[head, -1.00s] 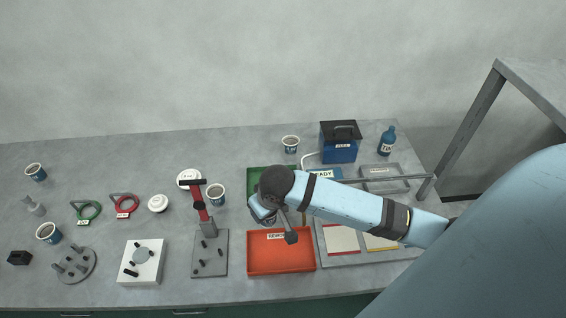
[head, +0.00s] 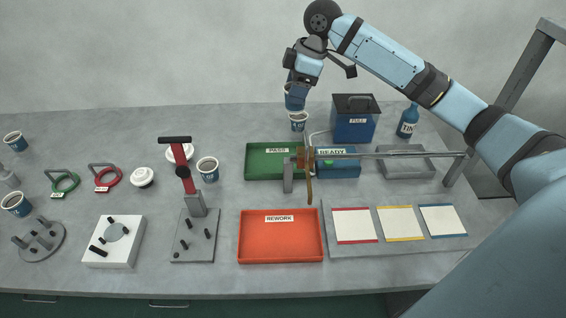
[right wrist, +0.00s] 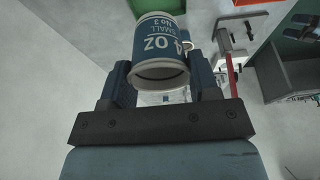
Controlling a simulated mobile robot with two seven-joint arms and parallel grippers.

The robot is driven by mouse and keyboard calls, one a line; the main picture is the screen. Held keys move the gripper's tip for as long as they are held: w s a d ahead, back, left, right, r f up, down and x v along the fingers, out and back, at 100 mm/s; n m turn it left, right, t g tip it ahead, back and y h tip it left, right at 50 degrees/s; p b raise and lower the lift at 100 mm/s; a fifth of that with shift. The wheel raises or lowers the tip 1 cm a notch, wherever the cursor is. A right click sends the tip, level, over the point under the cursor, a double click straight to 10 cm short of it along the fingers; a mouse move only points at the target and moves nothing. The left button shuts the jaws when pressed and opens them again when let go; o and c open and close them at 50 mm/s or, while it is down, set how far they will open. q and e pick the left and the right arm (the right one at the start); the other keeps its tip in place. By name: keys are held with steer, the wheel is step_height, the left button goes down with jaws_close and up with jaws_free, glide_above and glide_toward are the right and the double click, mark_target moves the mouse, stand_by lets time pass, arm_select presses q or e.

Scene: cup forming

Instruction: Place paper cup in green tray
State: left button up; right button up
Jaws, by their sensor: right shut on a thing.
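My right gripper (head: 299,84) is raised at the back of the table, in front of the wall. It is shut on a dark blue and white paper cup (head: 294,102). In the right wrist view the cup (right wrist: 161,45) sits between the two fingers (right wrist: 163,85), with "4 OZ SMALL No 3" upside down in the picture. The green tray (head: 250,172), labelled PASS, lies on the table in front of and below the gripper, a little left, and looks empty. My left gripper is out of view.
Another cup (head: 298,122) stands behind the green tray, just below the held cup in the picture. A horizontal bar (head: 395,155) crosses near the tray's right side. A blue PULL box (head: 355,125), blue READY tray (head: 345,170) and red REWORK tray (head: 280,245) are near.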

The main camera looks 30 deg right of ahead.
step_height(320, 180, down, 19)
steer(key=shift+f+b, duration=0.2)
steer(key=shift+b, duration=1.05)
steer(key=o, duration=0.9)
steer(key=p+v, duration=0.1)
steer(key=v, duration=1.1)
steer(key=shift+r+p, duration=0.15)
steer(key=shift+p, duration=0.15)
